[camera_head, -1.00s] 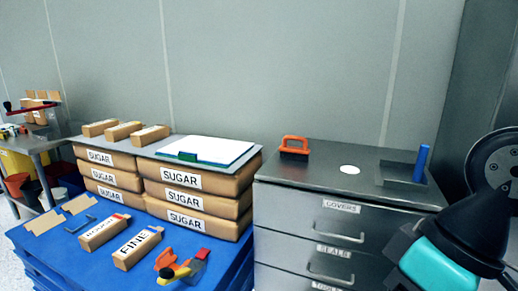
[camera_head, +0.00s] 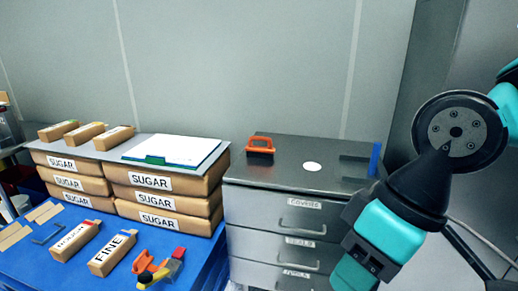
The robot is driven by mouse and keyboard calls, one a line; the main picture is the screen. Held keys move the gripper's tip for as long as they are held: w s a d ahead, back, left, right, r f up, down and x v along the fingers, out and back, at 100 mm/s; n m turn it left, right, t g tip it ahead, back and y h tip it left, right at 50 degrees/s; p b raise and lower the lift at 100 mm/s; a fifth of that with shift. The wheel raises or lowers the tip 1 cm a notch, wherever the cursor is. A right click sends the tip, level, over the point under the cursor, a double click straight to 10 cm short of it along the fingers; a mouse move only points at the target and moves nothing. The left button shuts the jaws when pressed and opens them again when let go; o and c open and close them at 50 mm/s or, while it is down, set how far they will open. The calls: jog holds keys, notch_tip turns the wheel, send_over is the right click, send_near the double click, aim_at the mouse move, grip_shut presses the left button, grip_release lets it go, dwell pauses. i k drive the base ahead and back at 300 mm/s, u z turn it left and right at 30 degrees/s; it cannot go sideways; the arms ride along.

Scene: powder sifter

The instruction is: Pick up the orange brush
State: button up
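The orange brush (camera_head: 260,144) stands on top of the grey metal cabinet, near its back left corner. It has an orange loop handle above a dark base. My arm reaches down in front of the cabinet at the right, well apart from the brush. The lower end of the arm runs to the bottom edge of the picture, and no gripper fingers show.
The cabinet (camera_head: 270,205) has labelled drawers. On its top are a white disc (camera_head: 312,167) and a blue upright piece (camera_head: 375,160). At left, stacked sugar bags (camera_head: 150,181) carry a clipboard (camera_head: 170,149). An orange, yellow and red item (camera_head: 158,270) lies on the blue surface.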

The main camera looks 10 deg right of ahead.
aim_at(267, 153)
jog(key=z, duration=0.15)
jog(key=i, duration=0.65)
jog(key=u, duration=0.65)
jog(key=i, duration=0.8)
jog(key=u, duration=0.85)
